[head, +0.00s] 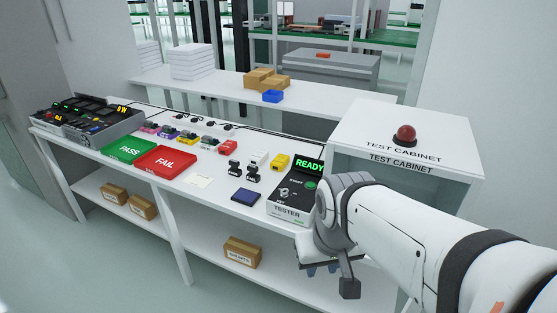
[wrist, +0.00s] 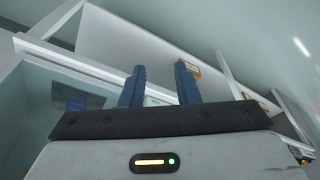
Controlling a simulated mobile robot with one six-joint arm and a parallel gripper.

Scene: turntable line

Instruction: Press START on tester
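The dark grey tester (head: 282,207) stands at the right end of the white bench in the head view. Its display (head: 309,166) reads READY in green. A round green button (head: 310,184) sits below the display, close to my arm's wrist; its label is too small to read. A small lever or knob shows left of it. My gripper (head: 321,269) hangs by the bench's front edge, below and right of the tester, partly hidden by my wrist. In the wrist view my gripper's two blue fingers (wrist: 160,82) stand apart with nothing held between them.
The test cabinet (head: 403,145) with a red dome (head: 405,135) stands right of the tester. Green PASS (head: 128,150) and red FAIL (head: 165,160) trays are farther left.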

